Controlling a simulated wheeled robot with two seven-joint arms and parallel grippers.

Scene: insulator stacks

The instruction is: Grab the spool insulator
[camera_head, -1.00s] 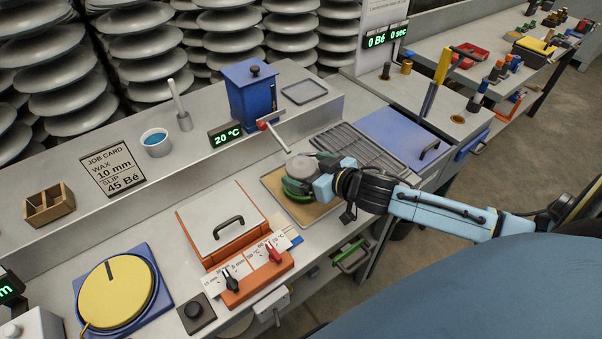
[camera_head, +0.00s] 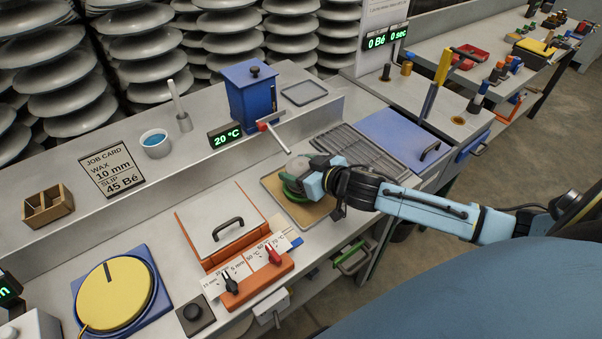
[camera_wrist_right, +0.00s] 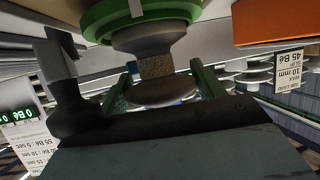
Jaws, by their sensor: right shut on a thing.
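The spool insulator (camera_wrist_right: 155,68) shows in the right wrist view as a grey-brown piece with a narrow, rough neck between wider ends. A wide green band with pale marks lies beyond its far end. My right gripper (camera_wrist_right: 163,88) has green fingers on both sides of the spool and is shut on it. In the head view, my right gripper (camera_head: 298,186) is over a tan board on the bench, and the insulator's grey top (camera_head: 298,166) shows beside it. The gripper hides much of the insulator, so I cannot tell whether it touches the board. My left gripper is not in view.
The tan board (camera_head: 312,213) lies beside a grey ribbed rack (camera_head: 360,150). An orange box with a grey lid (camera_head: 222,225) stands to the left, with a yellow disc (camera_head: 115,292) farther left.

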